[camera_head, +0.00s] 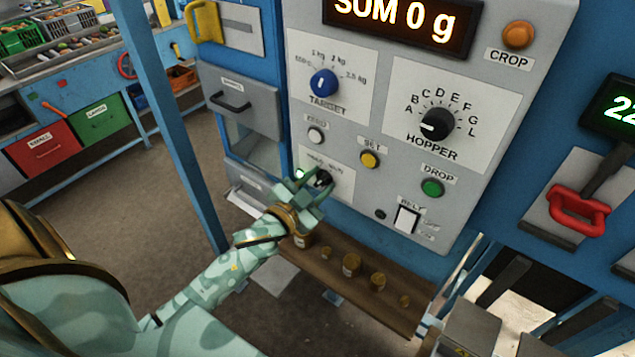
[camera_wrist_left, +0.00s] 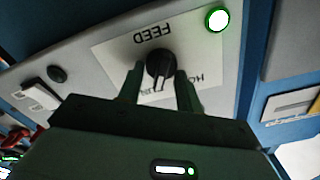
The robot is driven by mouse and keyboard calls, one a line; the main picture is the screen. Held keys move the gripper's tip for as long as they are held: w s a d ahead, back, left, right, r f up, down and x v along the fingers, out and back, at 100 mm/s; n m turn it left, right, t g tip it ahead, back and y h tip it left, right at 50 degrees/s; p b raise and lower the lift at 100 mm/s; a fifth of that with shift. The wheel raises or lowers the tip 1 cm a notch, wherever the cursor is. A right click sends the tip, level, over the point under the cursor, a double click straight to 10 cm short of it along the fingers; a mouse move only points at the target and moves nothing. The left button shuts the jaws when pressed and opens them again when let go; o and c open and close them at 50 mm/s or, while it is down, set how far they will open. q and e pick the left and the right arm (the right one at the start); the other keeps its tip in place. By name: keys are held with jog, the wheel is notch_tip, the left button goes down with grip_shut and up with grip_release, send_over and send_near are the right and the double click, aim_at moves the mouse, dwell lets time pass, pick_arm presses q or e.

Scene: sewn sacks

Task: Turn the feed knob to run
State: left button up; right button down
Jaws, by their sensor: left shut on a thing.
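The feed knob (camera_head: 321,179) is small and black, low on the grey control panel. My left gripper (camera_head: 312,190) covers part of it in the head view. In the left wrist view the knob (camera_wrist_left: 160,63) sits between the two fingers of my left gripper (camera_wrist_left: 159,88), which is shut on it. The FEED label (camera_wrist_left: 153,35) appears upside down there, and the hold and run lettering is partly hidden by the fingers. I cannot tell for sure which mark the knob points to. My right gripper is not in view.
A lit green lamp (camera_wrist_left: 217,18) is beside the feed label. Above are the blue target knob (camera_head: 323,83) and black hopper knob (camera_head: 438,124). The yellow set button (camera_head: 369,160) and belt switch (camera_head: 406,219) are to the right. A brown shelf (camera_head: 335,285) with small weights runs below.

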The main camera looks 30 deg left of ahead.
pick_arm(q)
jog(key=o, duration=1)
jog(key=s+a+b, duration=0.1)
jog(key=s+b, duration=0.1)
jog(key=s, duration=1.4)
jog(key=shift+s+a+f, duration=0.1)
jog(key=shift+a, duration=0.05)
